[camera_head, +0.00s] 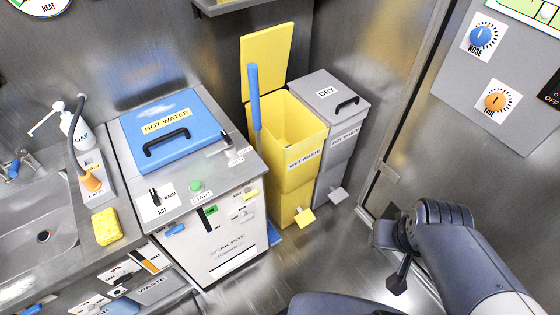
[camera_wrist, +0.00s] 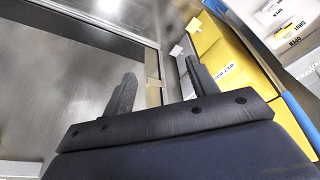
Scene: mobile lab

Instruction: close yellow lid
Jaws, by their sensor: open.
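The yellow lid (camera_head: 266,62) stands open, tilted up behind the yellow wet-waste bin (camera_head: 292,150) in the head view. The bin's top is uncovered and its inside shows. A blue upright bar (camera_head: 254,95) stands at the bin's left side, in front of part of the lid. My gripper (camera_wrist: 160,78) is open and empty, with its two dark fingers apart in the wrist view. The yellow bin also shows there (camera_wrist: 238,78), beyond the right finger. In the head view my arm is at the lower right, well apart from the lid. The lid is not clearly visible in the wrist view.
A grey dry-waste bin (camera_head: 334,92) with its lid shut stands right of the yellow bin. A hot-water unit with a blue lid (camera_head: 165,128) stands on the left. Yellow (camera_head: 304,217) and grey pedals jut out near the floor. Open metal floor (camera_head: 335,255) lies in front.

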